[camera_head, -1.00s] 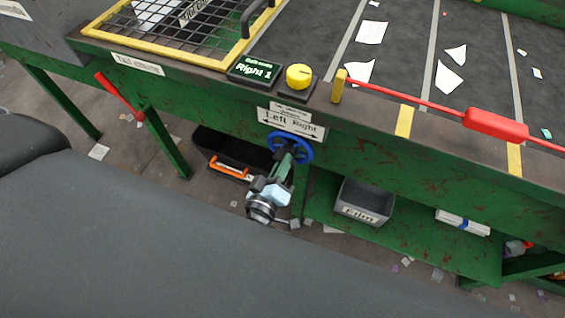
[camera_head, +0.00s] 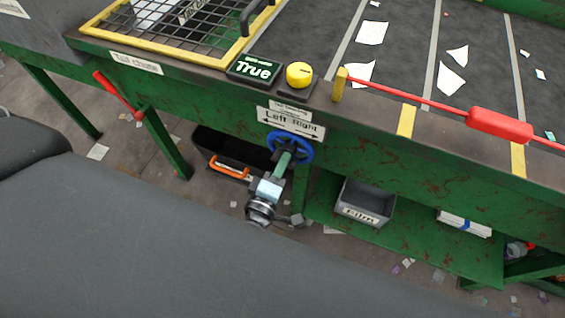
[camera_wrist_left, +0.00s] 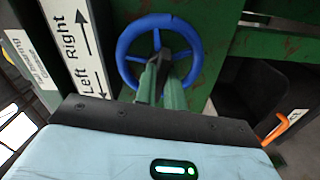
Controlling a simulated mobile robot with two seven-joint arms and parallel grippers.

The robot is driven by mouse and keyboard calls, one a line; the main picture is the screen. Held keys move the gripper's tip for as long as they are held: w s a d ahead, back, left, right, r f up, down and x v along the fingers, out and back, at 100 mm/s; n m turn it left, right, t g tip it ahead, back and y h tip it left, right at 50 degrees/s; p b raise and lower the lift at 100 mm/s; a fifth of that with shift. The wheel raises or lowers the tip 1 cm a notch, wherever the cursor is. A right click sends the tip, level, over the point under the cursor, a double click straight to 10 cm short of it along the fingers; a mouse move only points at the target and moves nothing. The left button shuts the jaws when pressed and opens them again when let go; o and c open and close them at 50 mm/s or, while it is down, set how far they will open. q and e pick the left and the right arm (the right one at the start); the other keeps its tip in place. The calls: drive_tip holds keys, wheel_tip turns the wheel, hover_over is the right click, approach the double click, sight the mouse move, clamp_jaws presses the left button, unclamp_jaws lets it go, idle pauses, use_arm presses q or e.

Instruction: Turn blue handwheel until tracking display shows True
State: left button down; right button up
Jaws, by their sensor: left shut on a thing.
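The blue handwheel (camera_head: 290,147) is on the green front of the belt frame, below a "Left Right" arrow label (camera_head: 291,121). The tracking display (camera_head: 254,69) on the edge above reads "True". My left gripper (camera_head: 282,164) reaches up to the wheel from below, its green fingers shut at the hub. In the left wrist view the wheel (camera_wrist_left: 158,50) fills the upper middle, and the fingers (camera_wrist_left: 160,75) meet at its hub, hiding part of it. My right gripper is not in view.
A yellow knob (camera_head: 299,75) sits right of the display. A red pull cord with a red handle (camera_head: 498,124) runs along the belt edge. Paper scraps lie on the belt (camera_head: 400,60).

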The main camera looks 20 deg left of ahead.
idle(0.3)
use_arm(q)
drive_tip(key=c, duration=1.5)
unclamp_jaws()
drive_tip(key=s+b, duration=0.1)
drive_tip(key=s, duration=0.7)
drive_tip(key=shift+a, duration=0.1)
drive_tip(key=shift+w, duration=0.1)
